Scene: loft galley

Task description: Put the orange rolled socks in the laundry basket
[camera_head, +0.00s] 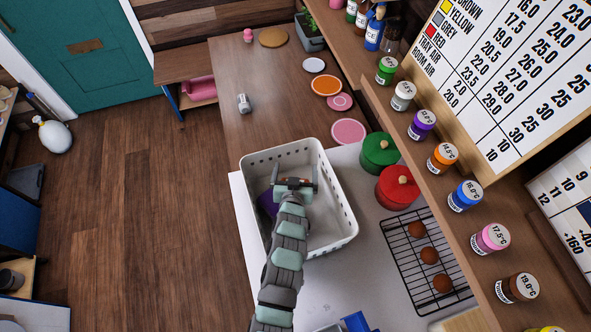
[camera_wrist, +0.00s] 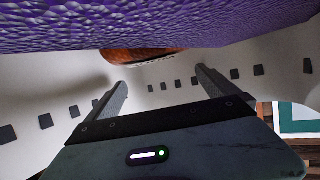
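The white laundry basket (camera_head: 347,222) has rows of holes in its walls and stands on the pale counter. My gripper (camera_head: 296,182) is over or inside it; the depth is hard to tell. In the wrist view its two fingers (camera_wrist: 160,78) are spread apart, with nothing seen clamped between them. An orange rounded thing (camera_wrist: 140,56), possibly the rolled socks, shows beyond the fingertips against the white wall, partly hidden by a purple textured thing (camera_wrist: 130,25). The purple thing (camera_head: 267,204) is also in the basket in the head view, left of my arm. No orange socks show clearly there.
A green pot (camera_head: 370,158) and a red pot (camera_head: 391,190) stand right of the basket, with a wire rack (camera_head: 405,250) holding brown round items nearer. Coloured jars line the shelf at right. Flat discs lie on the wooden counter (camera_head: 265,125) behind the basket.

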